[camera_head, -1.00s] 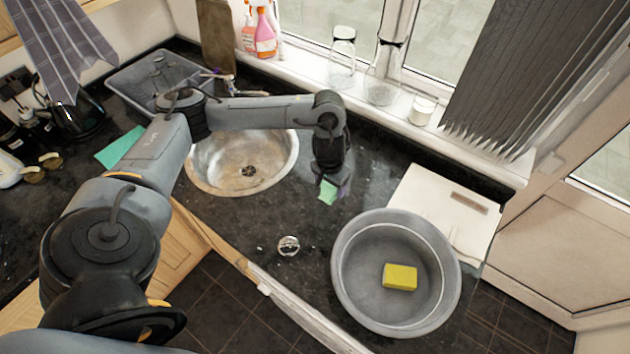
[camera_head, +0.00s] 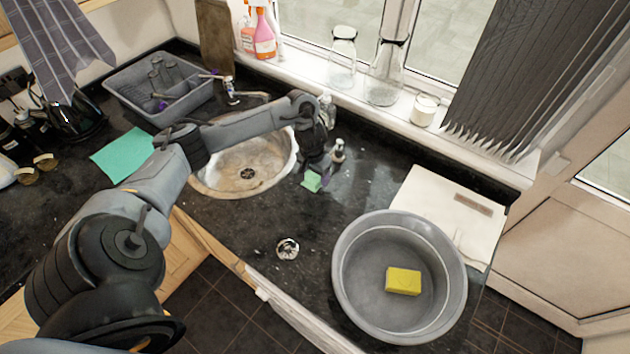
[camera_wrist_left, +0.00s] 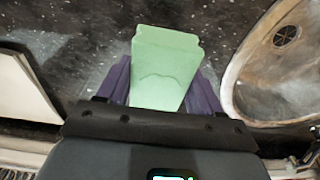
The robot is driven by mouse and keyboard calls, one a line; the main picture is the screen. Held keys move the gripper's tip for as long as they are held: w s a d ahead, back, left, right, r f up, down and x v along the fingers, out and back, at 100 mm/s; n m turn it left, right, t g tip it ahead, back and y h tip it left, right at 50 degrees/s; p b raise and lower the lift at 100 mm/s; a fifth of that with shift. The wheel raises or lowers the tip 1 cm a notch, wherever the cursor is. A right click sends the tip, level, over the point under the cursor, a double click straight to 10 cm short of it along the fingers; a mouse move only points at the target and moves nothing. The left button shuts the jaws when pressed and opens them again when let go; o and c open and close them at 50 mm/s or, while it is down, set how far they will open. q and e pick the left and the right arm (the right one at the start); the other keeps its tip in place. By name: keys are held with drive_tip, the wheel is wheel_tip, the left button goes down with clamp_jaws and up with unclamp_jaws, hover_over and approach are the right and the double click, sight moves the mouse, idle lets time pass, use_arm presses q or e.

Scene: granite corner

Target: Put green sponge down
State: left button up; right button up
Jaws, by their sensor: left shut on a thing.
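The green sponge (camera_head: 312,181) is small and pale green in the head view, just right of the sink. In the left wrist view the sponge (camera_wrist_left: 164,68) fills the space between two purple fingers. My left gripper (camera_head: 316,172) is shut on it and points down over the dark counter. The fingers also show in the left wrist view (camera_wrist_left: 160,88). I cannot tell whether the sponge touches the counter. My right gripper is not in view.
A round metal sink (camera_head: 225,181) lies left of the gripper. A grey basin (camera_head: 352,295) with a yellow sponge (camera_head: 403,281) inside and a white board (camera_head: 425,190) stand to the right. A bottle (camera_head: 338,152) is close beside the gripper. The counter in front is mostly clear.

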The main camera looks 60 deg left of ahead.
sight(315, 175)
use_arm(q)
drive_tip(key=shift+w+a+f+b, duration=0.25)
drive_tip(key=shift+w+a+f, duration=0.15)
drive_tip(key=shift+a, duration=0.2)
drive_tip(key=shift+w+a+f+b, duration=0.25)
drive_tip(key=shift+a+f, duration=0.2)
drive_tip(key=shift+a, duration=0.15)
wheel_tip(315, 175, down, 2)
drive_tip(key=shift+f+b, duration=0.2)
drive_tip(key=shift+b, duration=0.1)
drive_tip(key=shift+f, duration=0.8)
drive_tip(key=o, duration=1.1)
drive_tip(key=shift+f, duration=0.1)
